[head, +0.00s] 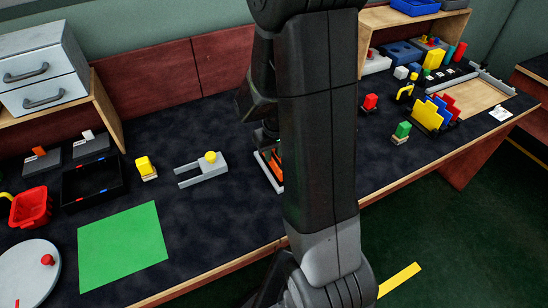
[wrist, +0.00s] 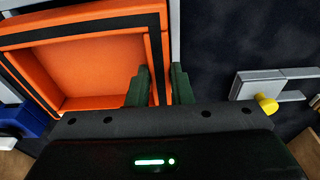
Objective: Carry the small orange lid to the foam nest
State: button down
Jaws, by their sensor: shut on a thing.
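The orange lid (wrist: 95,60) is a shallow square piece with a dark band along its rim, large at the left of the wrist view. In the head view only a sliver of orange (head: 277,160) shows beside my arm. My gripper (wrist: 160,88) is shut on the lid's right wall, one dark green finger on each side of it. In the head view my arm hides the gripper and most of the lid. I cannot pick out the foam nest for certain; a black open tray (head: 92,197) stands at the left of the table.
A pale frame (head: 268,172) lies by the lid. Left of it are a grey fork-shaped fixture (head: 203,172) with a yellow knob, a yellow block (head: 145,168) and a green mat (head: 125,245).

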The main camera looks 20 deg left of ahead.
jog(key=shift+f, duration=1.15)
jog(key=shift+f, duration=0.1)
jog(key=c, duration=1.3)
grip_release()
notch_tip(320, 180, up, 12)
jog(key=s+d+p, duration=0.1)
jog(key=shift+d, duration=0.15)
jog(key=shift+s, duration=0.1)
